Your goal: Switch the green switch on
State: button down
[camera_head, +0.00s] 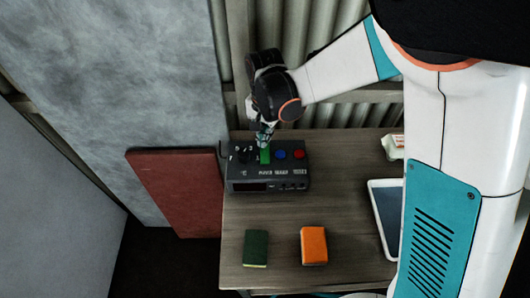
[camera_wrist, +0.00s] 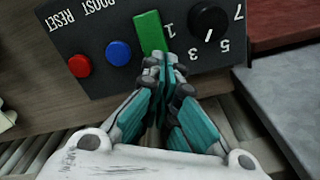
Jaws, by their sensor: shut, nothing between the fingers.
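A dark control box (camera_head: 240,180) stands at the back left of the wooden table. The green switch (camera_head: 265,155) is on its top, left of a blue button (camera_head: 281,154) and a red button (camera_head: 299,154). In the wrist view the green switch (camera_wrist: 150,33) is a raised green block between the blue button (camera_wrist: 118,53) and a black dial (camera_wrist: 208,22). My gripper (camera_head: 266,136) is above the box, fingers shut and empty. In the wrist view its fingertips (camera_wrist: 165,62) are right at the near end of the switch. I cannot tell whether they touch it.
A dark green block (camera_head: 256,248) and an orange block (camera_head: 314,245) lie on the front of the table (camera_head: 285,215). A tablet-like tray (camera_head: 386,215) and a white item (camera_head: 393,147) are at the right. A red panel (camera_head: 180,190) leans at the left. Corrugated wall stands behind.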

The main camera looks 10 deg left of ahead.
jog(key=shift+f+b, duration=0.9)
jog(key=shift+f, duration=0.25)
dwell(0.9)
jog(key=shift+r+p, duration=2.15)
jog(key=shift+r, duration=1.4)
jog(key=shift+w, duration=0.1)
